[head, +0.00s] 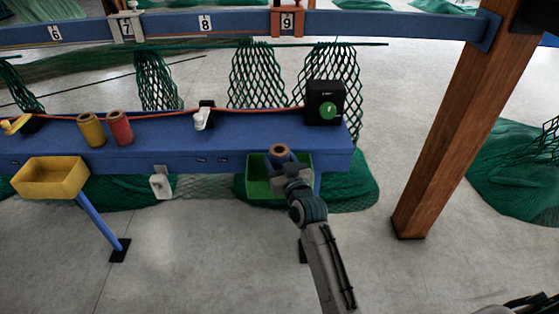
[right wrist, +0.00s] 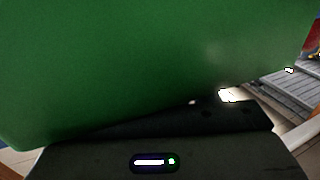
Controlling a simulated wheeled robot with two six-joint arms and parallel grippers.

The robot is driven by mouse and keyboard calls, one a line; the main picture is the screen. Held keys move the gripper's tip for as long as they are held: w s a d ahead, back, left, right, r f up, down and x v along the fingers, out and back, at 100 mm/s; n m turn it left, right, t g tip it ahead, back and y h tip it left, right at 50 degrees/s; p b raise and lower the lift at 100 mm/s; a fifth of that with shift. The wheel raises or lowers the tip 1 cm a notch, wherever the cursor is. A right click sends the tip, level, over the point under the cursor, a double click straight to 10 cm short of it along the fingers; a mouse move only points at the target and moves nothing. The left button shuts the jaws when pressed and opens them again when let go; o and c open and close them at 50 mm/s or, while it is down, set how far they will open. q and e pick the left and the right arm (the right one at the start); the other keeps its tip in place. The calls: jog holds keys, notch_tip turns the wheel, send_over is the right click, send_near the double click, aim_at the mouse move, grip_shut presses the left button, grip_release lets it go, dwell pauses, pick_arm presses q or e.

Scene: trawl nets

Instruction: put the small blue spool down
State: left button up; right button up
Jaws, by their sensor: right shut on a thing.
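The small blue spool (head: 279,151) shows its tan top ring and a little blue side in the head view. My right gripper (head: 286,168) is shut on it, and the gripper hides its lower part. Spool and gripper are over the green bin (head: 256,182) at the front edge of the blue bench. I cannot tell whether the spool touches the bin. In the right wrist view a green surface (right wrist: 140,70) fills most of the picture, close up, and the spool and fingertips do not show. My left gripper is not in view.
On the blue bench (head: 180,137) stand a yellow spool (head: 91,130), a red spool (head: 120,128), a white-handled fitting (head: 203,118) and a black box (head: 325,103) with a green dial. A yellow bin (head: 50,178) is at left. A wooden post (head: 455,110) rises at right.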

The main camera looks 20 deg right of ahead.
jog(key=o, duration=1)
jog(key=shift+s+f, duration=0.1)
jog(key=shift+f, duration=0.6)
jog(key=shift+r, duration=0.35)
jog(key=shift+r+p, duration=0.25)
jog(key=shift+p, duration=0.15)
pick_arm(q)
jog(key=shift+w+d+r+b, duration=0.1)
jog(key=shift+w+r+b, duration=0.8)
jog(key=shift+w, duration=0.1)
pick_arm(e)
jog(key=shift+s+d+r, duration=0.1)
jog(key=shift+s+d, duration=0.05)
jog(key=shift+s, duration=1.85)
jog(key=shift+s+d+r, duration=0.1)
jog(key=shift+s, duration=1.85)
jog(key=shift+s+d+r, duration=0.1)
jog(key=shift+s+d, duration=0.05)
jog(key=shift+s, duration=1.85)
